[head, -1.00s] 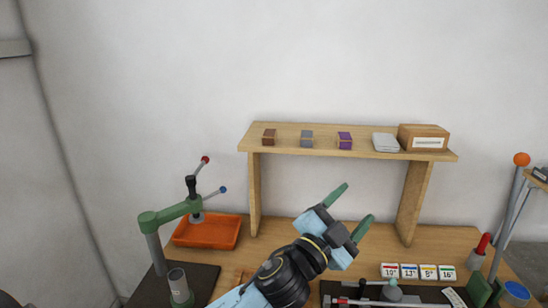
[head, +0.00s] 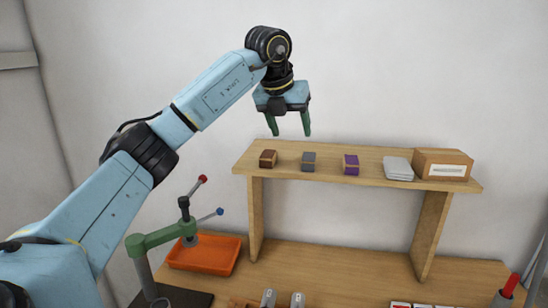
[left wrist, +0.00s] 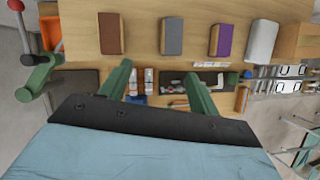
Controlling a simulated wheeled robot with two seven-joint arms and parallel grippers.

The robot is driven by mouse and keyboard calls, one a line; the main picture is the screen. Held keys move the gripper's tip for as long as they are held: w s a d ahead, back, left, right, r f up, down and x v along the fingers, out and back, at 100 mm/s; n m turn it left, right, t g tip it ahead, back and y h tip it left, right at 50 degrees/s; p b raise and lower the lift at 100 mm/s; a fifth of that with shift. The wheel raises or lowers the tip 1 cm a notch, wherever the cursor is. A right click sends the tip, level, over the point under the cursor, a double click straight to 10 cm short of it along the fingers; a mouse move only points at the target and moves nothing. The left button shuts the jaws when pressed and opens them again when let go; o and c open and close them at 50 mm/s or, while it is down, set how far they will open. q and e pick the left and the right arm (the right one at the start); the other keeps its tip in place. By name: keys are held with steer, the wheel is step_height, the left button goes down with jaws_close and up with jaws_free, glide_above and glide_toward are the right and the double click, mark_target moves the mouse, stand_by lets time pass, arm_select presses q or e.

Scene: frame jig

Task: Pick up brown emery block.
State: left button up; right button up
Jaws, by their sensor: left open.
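The brown emery block (head: 268,159) sits at the left end of the raised wooden shelf (head: 325,172). It also shows at the upper left of the left wrist view (left wrist: 111,33). My left gripper (head: 290,134) is open and empty, pointing down above the shelf, higher than the brown block and a little to its right in the head view. In the left wrist view its green fingers (left wrist: 160,88) show below the row of blocks, with nothing between them. My right gripper is not in view.
A grey block (head: 308,161) and a purple block (head: 351,164) stand to the right on the shelf, then a light grey stack (head: 397,168) and a cardboard box (head: 443,163). An orange tray (head: 205,254) and a green lever press (head: 160,238) are below left.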

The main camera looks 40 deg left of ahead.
arm_select(q)
steer(key=n+g+y, duration=0.1)
steer(key=n+y, duration=0.1)
glide_toward(268, 154)
steer(key=p+x, duration=0.1)
steer(key=x, duration=0.2)
steer(key=shift+d+f, duration=0.2)
steer(key=x, duration=0.1)
steer(key=p+x, duration=0.1)
steer(key=x, duration=0.1)
steer(key=p+x, duration=0.1)
steer(key=x, duration=0.1)
steer(key=shift+a+f, duration=0.15)
steer(key=shift+a, duration=0.15)
steer(key=shift+w+f, duration=0.15)
steer(key=shift+f, duration=0.1)
steer(key=c, duration=1.1)
